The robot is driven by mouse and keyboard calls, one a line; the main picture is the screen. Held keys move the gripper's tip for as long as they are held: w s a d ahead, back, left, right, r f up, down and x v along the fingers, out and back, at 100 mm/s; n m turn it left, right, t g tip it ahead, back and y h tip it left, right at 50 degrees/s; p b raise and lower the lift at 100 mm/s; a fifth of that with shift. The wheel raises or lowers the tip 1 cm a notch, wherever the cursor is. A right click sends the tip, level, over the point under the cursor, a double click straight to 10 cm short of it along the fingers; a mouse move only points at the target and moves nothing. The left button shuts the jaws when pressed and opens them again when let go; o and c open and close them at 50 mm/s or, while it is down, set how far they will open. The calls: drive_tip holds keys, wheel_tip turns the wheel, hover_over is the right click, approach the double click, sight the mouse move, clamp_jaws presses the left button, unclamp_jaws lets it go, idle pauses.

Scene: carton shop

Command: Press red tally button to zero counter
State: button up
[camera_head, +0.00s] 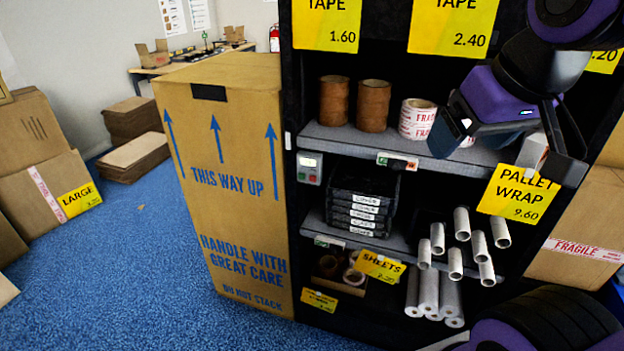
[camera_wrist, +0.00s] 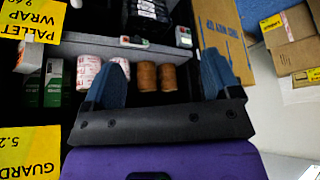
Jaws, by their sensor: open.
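The tally counter (camera_head: 309,168) is a small grey box on the shelf unit's left upright, below the upper shelf's left end. My gripper (camera_head: 478,138) is at the upper right in the head view, in front of the upper shelf and well right of the counter. In the wrist view its two blue fingers (camera_wrist: 162,78) are spread, with nothing between them.
Brown tape rolls (camera_head: 372,106) and FRAGILE rolls (camera_head: 417,119) stand on the upper shelf. Black trays (camera_head: 361,205) and white wrap rolls (camera_head: 463,224) are lower. A yellow PALLET WRAP sign (camera_head: 518,193) hangs below my gripper. A tall carton (camera_head: 228,230) stands left of the shelves.

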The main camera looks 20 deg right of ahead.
clamp_jaws()
idle(0.4)
idle(1.4)
